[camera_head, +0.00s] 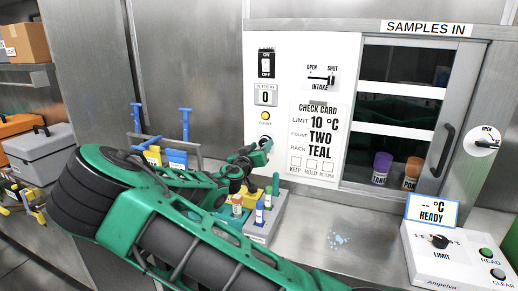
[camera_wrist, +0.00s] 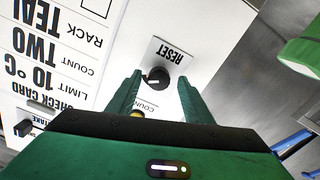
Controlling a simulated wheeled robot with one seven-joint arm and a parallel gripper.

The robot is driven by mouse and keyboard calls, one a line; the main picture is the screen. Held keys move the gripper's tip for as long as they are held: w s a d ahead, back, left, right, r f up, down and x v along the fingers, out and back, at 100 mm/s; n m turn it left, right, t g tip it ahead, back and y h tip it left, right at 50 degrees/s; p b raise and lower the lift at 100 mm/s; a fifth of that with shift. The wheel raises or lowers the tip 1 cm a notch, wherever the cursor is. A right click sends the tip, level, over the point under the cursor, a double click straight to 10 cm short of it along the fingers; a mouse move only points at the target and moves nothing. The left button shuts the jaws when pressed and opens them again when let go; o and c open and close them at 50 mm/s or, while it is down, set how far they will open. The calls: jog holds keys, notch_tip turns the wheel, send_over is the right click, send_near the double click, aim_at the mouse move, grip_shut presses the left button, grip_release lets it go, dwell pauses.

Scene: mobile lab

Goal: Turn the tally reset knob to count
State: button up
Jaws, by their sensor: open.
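The tally reset knob (camera_wrist: 158,77) is small, round and dark in the wrist view. Its pale mark is on the picture's left side. The RESET label (camera_wrist: 170,52) is above it, upside down, and a partly hidden COUNT label (camera_wrist: 146,105) is below. My gripper (camera_wrist: 159,80) is open, with one green finger on each side of the knob. I cannot tell whether the fingers touch it. In the head view, my gripper (camera_head: 262,148) is at the white panel (camera_head: 345,75) and largely hides the knob. The tally display (camera_head: 265,97) reads 0; a yellow COUNT light (camera_head: 265,116) is below it.
A rack (camera_head: 262,232) with colored vials stands just below my gripper. The ON/OFF switch (camera_head: 266,63) and intake lever (camera_head: 322,78) are on the panel. A sample hatch (camera_head: 447,140) and limit box (camera_head: 455,258) are to the right. The counter between is mostly clear.

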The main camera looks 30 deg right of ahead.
jog(key=shift+w+d, duration=0.1)
jog(key=shift+d, duration=0.05)
jog(key=c, duration=1.1)
jog(key=shift+o, duration=0.2)
